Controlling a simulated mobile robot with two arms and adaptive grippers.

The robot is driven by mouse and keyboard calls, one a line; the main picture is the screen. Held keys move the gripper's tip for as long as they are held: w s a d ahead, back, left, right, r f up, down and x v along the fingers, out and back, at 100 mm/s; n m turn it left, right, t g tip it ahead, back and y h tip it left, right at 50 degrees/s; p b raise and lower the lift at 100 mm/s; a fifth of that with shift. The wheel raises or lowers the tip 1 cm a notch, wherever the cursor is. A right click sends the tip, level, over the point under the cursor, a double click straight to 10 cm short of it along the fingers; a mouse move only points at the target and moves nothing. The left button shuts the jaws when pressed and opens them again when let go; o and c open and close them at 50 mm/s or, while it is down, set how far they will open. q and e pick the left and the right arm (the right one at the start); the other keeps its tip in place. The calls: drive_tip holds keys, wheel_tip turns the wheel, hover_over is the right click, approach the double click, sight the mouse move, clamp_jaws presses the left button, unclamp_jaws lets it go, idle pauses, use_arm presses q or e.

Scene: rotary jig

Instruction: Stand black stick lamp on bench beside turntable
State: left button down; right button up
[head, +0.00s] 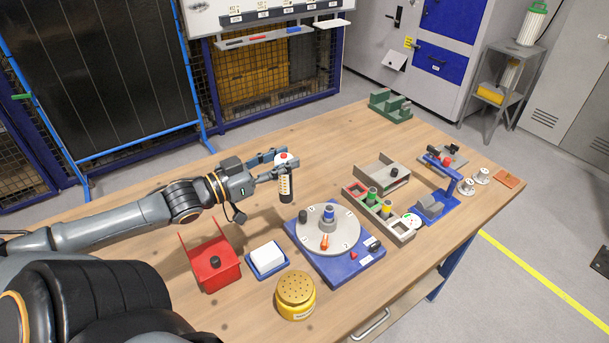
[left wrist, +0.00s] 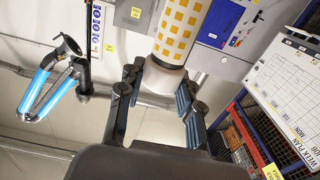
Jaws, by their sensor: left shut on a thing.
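The black stick lamp (head: 286,186) has a panel of yellow squares and a white and red top end. It is roughly upright over the bench (head: 235,145), behind the turntable (head: 345,236). I cannot tell whether its lower end touches the bench. My left gripper (head: 284,160) is shut on the lamp near its top. In the left wrist view the lamp's white end (left wrist: 162,76) sits between the fingers (left wrist: 158,92), its yellow-squared body (left wrist: 183,35) reaching past them. The turntable is a grey disc on a blue base. My right gripper is not in view.
A red holder (head: 209,263), a blue tray with a white block (head: 267,258) and a yellow perforated-top pot (head: 295,295) stand left and front of the turntable. A grey parts tray (head: 400,231) and blue fixture (head: 436,203) stand right. The bench's back middle is clear.

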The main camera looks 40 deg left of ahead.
use_arm(q)
drive_tip(key=w+a+f+b, duration=0.5)
drive_tip(key=w+a+f, duration=0.2)
drive_tip(key=w+f, duration=0.3)
wheel_tip(320, 180, down, 2)
drive_tip(key=shift+w+a+f, duration=0.2)
drive_tip(key=shift+a+f, duration=0.05)
drive_tip(key=shift+a, duration=0.1)
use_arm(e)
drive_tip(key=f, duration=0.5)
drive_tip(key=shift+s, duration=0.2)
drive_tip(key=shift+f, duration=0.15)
use_arm(q)
drive_tip(key=c, duration=0.9)
unclamp_jaws()
drive_tip(key=shift+f, duration=0.15)
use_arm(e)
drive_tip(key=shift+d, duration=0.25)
use_arm(q)
drive_tip(key=shift+s, duration=0.15)
drive_tip(key=p+v, duration=0.3)
drive_tip(key=v, duration=0.9)
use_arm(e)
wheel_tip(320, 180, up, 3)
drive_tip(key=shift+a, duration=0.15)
